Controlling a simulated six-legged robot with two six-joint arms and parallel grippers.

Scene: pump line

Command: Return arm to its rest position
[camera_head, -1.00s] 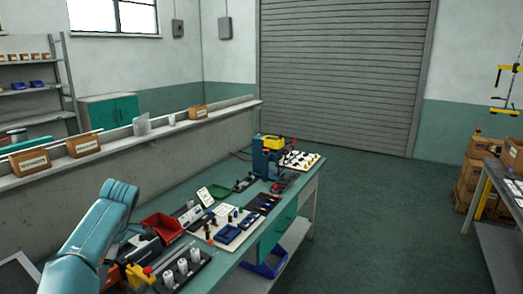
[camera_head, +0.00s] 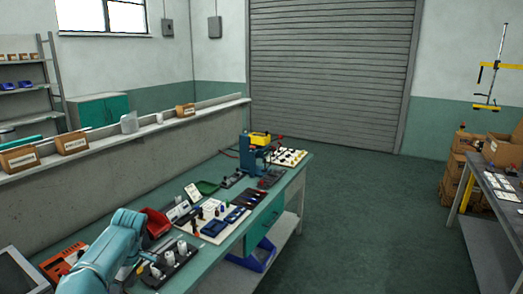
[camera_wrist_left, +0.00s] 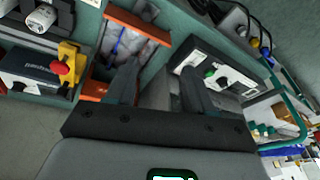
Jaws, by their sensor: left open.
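My left arm (camera_head: 105,258) is teal and comes in at the lower left of the head view, over the near end of the workbench (camera_head: 285,180). Its gripper is hidden there behind the arm. In the left wrist view my left gripper (camera_wrist_left: 160,88) has its two dark fingers apart, with nothing held between them. Beyond the fingers lie an orange-framed bin (camera_wrist_left: 128,45) and a grey-and-white device (camera_wrist_left: 222,72). My right arm and gripper show in neither view.
On the bench are a red bin (camera_head: 157,222), a tray with white cylinders (camera_head: 170,262), a white board with parts (camera_head: 218,222) and a blue press with a yellow top (camera_head: 256,150). A ledge with boxes (camera_head: 72,142) runs along the left. Green floor (camera_head: 370,220) is clear at right.

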